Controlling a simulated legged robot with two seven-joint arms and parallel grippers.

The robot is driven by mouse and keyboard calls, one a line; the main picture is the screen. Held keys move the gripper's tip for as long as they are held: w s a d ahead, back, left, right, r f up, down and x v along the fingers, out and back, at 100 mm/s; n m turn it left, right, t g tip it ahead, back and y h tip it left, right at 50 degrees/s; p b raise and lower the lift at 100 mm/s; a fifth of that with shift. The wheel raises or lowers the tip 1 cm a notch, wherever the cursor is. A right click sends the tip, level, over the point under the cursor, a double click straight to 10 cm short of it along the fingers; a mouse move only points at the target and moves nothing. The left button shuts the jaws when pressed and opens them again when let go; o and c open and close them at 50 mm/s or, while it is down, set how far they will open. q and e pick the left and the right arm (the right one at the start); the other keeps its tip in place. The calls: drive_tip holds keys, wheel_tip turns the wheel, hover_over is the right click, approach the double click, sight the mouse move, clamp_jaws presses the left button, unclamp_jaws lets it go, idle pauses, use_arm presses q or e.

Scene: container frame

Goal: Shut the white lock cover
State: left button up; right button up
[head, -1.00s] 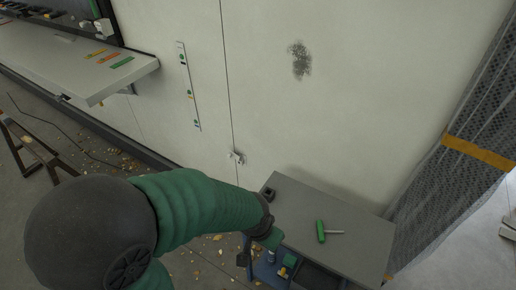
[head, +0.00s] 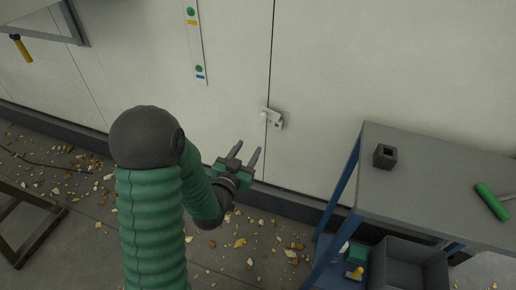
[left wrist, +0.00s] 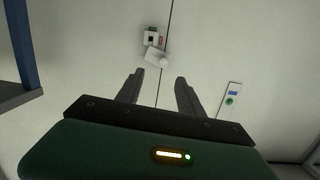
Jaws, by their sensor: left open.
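The white lock cover (head: 265,116) is a small piece at the lock (head: 277,121) on the pale wall, beside the vertical seam. In the left wrist view the cover (left wrist: 154,54) is a tilted white flap with a round knob. It hangs off the lock body (left wrist: 150,36), whose dark square and reddish part are exposed, so the cover looks open. My left gripper (head: 248,151) is open and empty, its fingers pointing at the wall just below and left of the lock, apart from it. In the left wrist view its fingertips (left wrist: 160,77) flank the seam. My right gripper is out of view.
A grey-topped table (head: 430,185) with blue legs stands to the right, holding a dark square block (head: 385,156) and a green-handled tool (head: 491,202). A grey bin (head: 408,265) sits below. A label strip (head: 195,45) is on the wall. Leaves litter the floor.

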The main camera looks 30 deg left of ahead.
use_arm(q)
drive_tip(key=t+y+b, duration=0.1)
drive_tip(key=b, duration=0.5)
approach(262, 117)
drive_tip(key=x, duration=0.2)
drive_tip(key=b+x, duration=0.1)
drive_tip(key=x, duration=0.2)
drive_tip(key=b+x, duration=0.1)
drive_tip(key=x, duration=0.2)
drive_tip(key=shift+w+d, duration=0.2)
drive_tip(key=shift+w, duration=0.05)
drive_tip(key=shift+w+a, duration=0.25)
drive_tip(key=shift+a, duration=0.1)
drive_tip(key=shift+d, duration=0.2)
drive_tip(key=c, duration=0.5)
clamp_jaws()
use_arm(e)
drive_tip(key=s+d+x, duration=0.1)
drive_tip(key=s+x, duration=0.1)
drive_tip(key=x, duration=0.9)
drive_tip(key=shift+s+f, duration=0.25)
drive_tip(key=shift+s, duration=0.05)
